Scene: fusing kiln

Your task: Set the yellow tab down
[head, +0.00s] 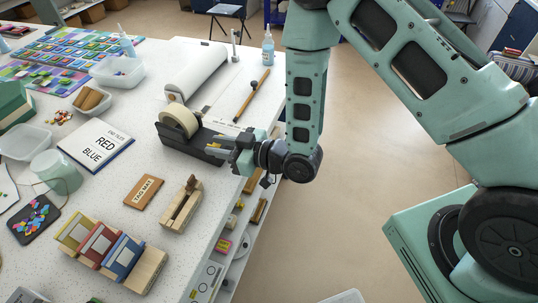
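My gripper (217,147) is above the white table near its right edge, beside the black tape dispenser. A small, thin yellow strip, the yellow tab (214,148), shows between its grey fingertips, and the fingers look shut on it. The tab is small in this view and partly hidden by the fingers, so its full shape does not show. It appears to be held above the table, close to the dispenser's front end. Whether it touches anything cannot be told.
The tape dispenser (205,153) is close to my gripper. Nearer are a slotted wooden block (181,207), a labelled wooden plaque (143,192) and a wooden rack (147,269) with yellow, red and blue frames. A book (95,145) lies left. Bare tabletop (190,248) lies in front.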

